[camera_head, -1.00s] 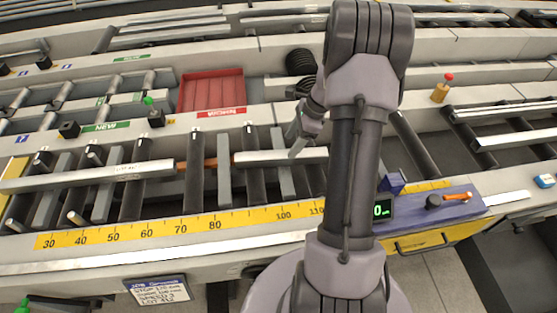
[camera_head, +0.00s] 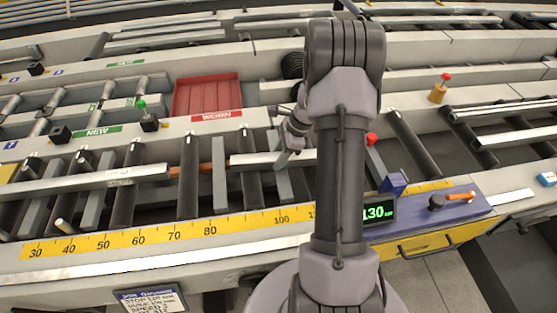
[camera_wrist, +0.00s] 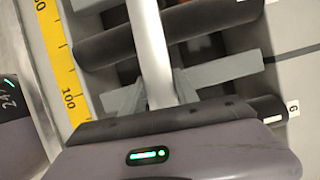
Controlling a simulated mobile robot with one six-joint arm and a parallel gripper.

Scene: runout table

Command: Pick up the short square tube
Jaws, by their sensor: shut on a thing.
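The short square tube (camera_head: 258,160) is a pale grey bar lying along the roller line, just left of my arm. In the wrist view the tube (camera_wrist: 148,45) runs from the top edge down between my fingers. My gripper (camera_head: 290,156) is shut on it near its right part; the fingers (camera_wrist: 156,88) lie along both its sides in the wrist view. The tube is at or very near roller height; I cannot tell if it is clear of the rollers. My arm hides part of the area to its right.
A longer pale tube (camera_head: 90,180) lies to the left on the same rollers, with an orange-brown piece (camera_head: 205,169) between the two tubes. A yellow scale (camera_head: 150,232) runs along the front. A red tray (camera_head: 206,96) stands behind. A display (camera_head: 378,213) reads 130.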

